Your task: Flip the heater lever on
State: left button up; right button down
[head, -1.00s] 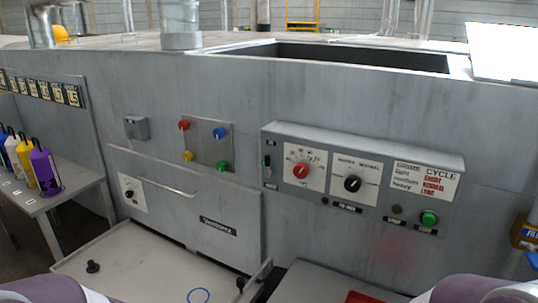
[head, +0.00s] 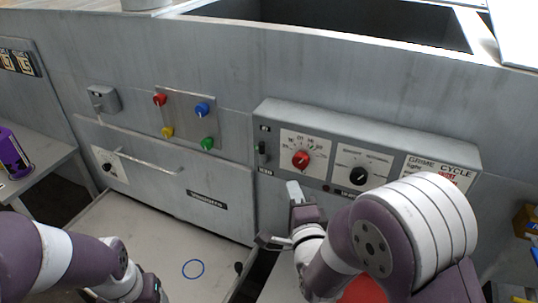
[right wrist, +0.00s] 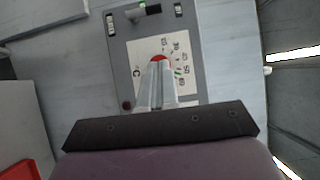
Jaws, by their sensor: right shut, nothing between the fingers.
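The grey control panel (head: 270,112) is on the machine front. A small dark lever switch (head: 262,150) sits at its left end, left of a red dial (head: 301,159); its label is too small to read. In the right wrist view the switch (right wrist: 137,13) is at the top, beside a dark slot. My right gripper (head: 293,190) is shut and empty, below the red dial and apart from the switch. In the right wrist view its fingers (right wrist: 155,85) overlap the red dial (right wrist: 160,58). My left gripper (head: 150,290) is low at the bottom edge, its fingers unclear.
A black dial (head: 358,176) is right of the red one. Coloured knobs (head: 202,109) and a grey switch box (head: 103,98) are further left. A drawer handle (head: 150,162) sticks out there. A pale shelf (head: 150,235) with a blue ring (head: 193,268) lies below. A purple bottle (head: 12,155) stands far left.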

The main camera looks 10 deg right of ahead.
jog(key=w, duration=0.1)
jog(key=p, duration=0.4)
send_near(262, 152)
jog(key=w+d+r, duration=0.1)
jog(key=w+d, duration=0.3)
jog(key=w+a+p, duration=0.2)
jog(key=shift+w+a, duration=0.2)
jog(key=shift+w, duration=0.1)
pick_arm(q)
jog(key=r, duration=0.5)
jog(key=shift+w+a+r, duration=0.1)
jog(key=shift+w+r, duration=0.1)
jog(key=shift+r, duration=0.2)
pick_arm(e)
jog(key=shift+a+f, duration=0.1)
jog(key=shift+f, duration=0.05)
jog(key=shift+w, duration=0.1)
